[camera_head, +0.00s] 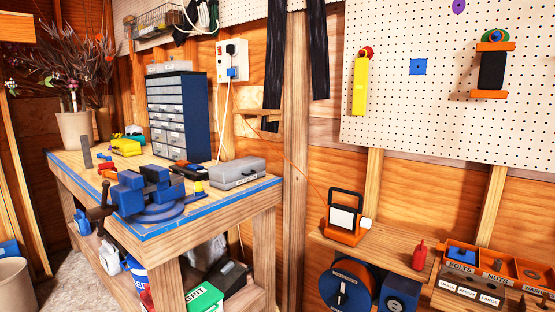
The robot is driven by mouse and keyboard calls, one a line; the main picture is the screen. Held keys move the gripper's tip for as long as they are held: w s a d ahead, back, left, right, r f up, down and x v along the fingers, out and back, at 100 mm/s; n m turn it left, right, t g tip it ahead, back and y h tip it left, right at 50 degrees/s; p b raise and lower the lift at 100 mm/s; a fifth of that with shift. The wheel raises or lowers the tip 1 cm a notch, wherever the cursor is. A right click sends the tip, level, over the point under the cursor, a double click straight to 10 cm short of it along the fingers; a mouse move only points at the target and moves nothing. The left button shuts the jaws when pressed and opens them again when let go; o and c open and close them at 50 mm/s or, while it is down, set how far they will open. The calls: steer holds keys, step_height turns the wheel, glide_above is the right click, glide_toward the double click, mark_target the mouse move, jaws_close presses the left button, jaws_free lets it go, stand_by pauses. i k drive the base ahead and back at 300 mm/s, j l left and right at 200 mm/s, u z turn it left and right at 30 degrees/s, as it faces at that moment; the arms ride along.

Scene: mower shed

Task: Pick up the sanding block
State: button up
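I cannot make out a sanding block for certain. Small items on the wooden workbench (245,198) include a yellow block-like thing (125,147) at its back left and an upright grey piece (87,152) at its left edge. Either is too small to name surely. A green box marked GRIT (205,299) sits low under the bench, partly cut by the bottom edge. My gripper is not in view.
A blue vise (145,190) stands at the bench's front corner. A blue drawer cabinet (180,115), a grey case (237,173) and a potted plant (74,130) also stand on it. A work lamp (343,218) stands on the lower right shelf. Pegboard covers the right wall.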

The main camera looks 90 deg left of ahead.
mark_target(104, 165)
steer(key=u, duration=3.85)
steer(key=i+j+u, duration=0.45)
steer(key=i, duration=0.55)
steer(key=i+l+u, duration=0.25)
steer(key=i, duration=0.55)
steer(key=i+j+z, duration=0.2)
steer(key=i, duration=0.3)
steer(key=i+j+z, duration=0.2)
steer(key=i, duration=0.25)
steer(key=i+j+z, duration=0.2)
steer(key=i, duration=0.3)
steer(key=i+j+z, duration=0.2)
steer(key=i+z, duration=0.2)
steer(key=i+j+z, duration=0.25)
steer(key=z, duration=0.15)
steer(key=i+j+z, duration=0.25)
steer(key=j+z, duration=0.15)
steer(key=i+j+z, duration=0.15)
steer(key=j+z, duration=0.25)
steer(key=j, duration=0.05)
